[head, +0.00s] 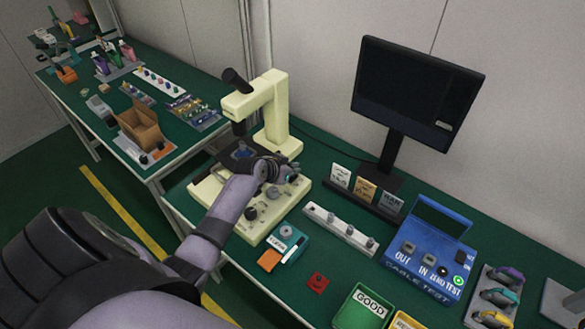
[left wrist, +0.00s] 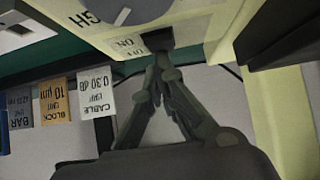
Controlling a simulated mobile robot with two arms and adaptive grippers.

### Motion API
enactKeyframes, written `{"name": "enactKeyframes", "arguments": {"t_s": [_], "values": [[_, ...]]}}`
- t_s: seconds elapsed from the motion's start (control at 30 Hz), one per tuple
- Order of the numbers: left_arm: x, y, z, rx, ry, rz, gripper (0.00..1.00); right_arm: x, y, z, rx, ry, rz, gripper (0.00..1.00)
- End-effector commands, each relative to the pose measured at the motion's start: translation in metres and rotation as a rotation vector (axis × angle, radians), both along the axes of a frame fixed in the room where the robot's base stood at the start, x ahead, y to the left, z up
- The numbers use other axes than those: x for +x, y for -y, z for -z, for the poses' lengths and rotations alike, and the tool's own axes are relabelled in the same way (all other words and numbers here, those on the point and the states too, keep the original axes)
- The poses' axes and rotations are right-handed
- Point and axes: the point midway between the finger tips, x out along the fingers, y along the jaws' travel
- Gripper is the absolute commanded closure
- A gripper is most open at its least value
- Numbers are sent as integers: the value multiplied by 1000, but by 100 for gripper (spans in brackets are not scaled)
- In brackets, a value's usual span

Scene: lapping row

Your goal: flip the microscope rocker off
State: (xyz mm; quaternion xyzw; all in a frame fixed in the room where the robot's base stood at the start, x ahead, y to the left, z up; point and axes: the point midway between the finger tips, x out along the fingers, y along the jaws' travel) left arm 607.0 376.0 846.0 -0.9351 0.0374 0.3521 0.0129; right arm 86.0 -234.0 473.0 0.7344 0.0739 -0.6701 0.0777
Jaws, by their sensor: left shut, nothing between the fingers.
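The cream microscope (head: 273,105) stands on the near green bench, and my left arm reaches across its base. My left gripper (head: 284,172) is at the right side of the base. In the left wrist view, which looks upside down, its fingers (left wrist: 160,62) are shut together with nothing between them. Their tips are at the dark rocker (left wrist: 157,40) on the cream base, beside small ON and OFF labels. I cannot tell whether they touch it or which way it is tipped. The rocker is hidden in the head view. My right gripper is not in view.
A label stand (head: 364,201) with three cards and a dark monitor (head: 415,88) stand right of the microscope. A white strip with knobs (head: 340,231), a teal device (head: 286,242) and a blue cable tester (head: 432,253) lie nearer. A cream part (left wrist: 278,110) flanks the fingers.

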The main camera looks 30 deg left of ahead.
Motion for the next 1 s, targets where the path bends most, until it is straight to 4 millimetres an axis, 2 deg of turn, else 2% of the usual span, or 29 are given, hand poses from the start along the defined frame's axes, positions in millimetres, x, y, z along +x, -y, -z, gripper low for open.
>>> {"name": "enactKeyframes", "arguments": {"t_s": [0.5,0.8,1.0], "values": [[-16,-1,1,1,-2,1,100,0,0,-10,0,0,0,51],[-16,-1,1,1,1,1,100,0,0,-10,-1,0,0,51],[-13,0,-15,2,1,1,100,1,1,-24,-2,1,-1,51]]}}
